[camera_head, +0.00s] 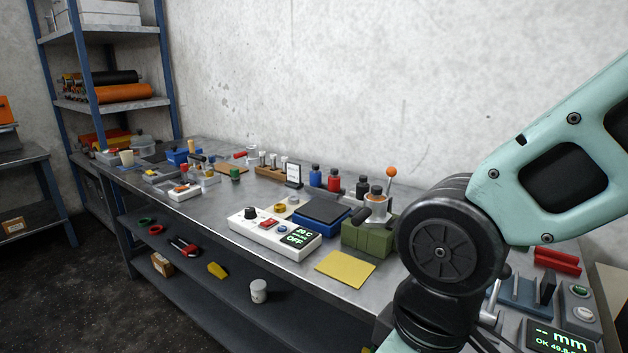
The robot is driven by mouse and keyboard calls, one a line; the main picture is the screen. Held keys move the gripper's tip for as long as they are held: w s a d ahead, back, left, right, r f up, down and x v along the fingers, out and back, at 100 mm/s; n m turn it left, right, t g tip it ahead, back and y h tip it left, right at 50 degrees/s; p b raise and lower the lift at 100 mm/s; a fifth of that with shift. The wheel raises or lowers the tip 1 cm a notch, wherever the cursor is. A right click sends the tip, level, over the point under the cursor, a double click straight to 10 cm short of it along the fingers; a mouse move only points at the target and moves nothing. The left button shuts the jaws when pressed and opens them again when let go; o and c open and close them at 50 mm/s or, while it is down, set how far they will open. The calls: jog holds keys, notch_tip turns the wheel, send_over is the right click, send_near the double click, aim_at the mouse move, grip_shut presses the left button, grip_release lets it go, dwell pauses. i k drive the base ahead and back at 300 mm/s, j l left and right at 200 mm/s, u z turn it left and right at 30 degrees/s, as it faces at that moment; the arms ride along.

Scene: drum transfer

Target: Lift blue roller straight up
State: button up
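I cannot pick out a blue roller for certain. A small blue object (178,156) sits toward the far left end of the workbench, among small parts; its shape is too small to tell. My arm fills the right side of the picture, and its dark joint hides part of the bench. My gripper is out of view, so I cannot see what it holds or touches.
The long metal workbench (190,205) carries a white control box (273,235) reading OFF, a blue tray (308,213), a green block (368,237), bottles, and a yellow sheet (345,269). A shelf rack (112,104) at the back left holds orange (122,93) and black rolls.

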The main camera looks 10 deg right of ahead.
aim_at(315, 175)
jog(key=i+j+z, duration=0.1)
jog(key=z, duration=0.25)
jog(key=j+z, duration=0.1)
jog(key=z, duration=0.2)
jog(key=i+j+z, duration=0.15)
jog(key=j, duration=0.15)
jog(key=i+j+z, duration=0.2)
jog(key=j+z, duration=0.15)
jog(key=j, duration=0.3)
jog(key=i+j+z, duration=0.15)
jog(key=j, duration=0.2)
jog(key=i+j, duration=0.1)
jog(key=j, duration=0.65)
jog(key=i+j+z, duration=0.1)
jog(key=j, duration=0.6)
jog(key=i+j, duration=0.15)
jog(key=j, duration=0.6)
jog(key=i+j+z, duration=0.15)
jog(key=j, duration=0.55)
jog(key=k, duration=0.05)
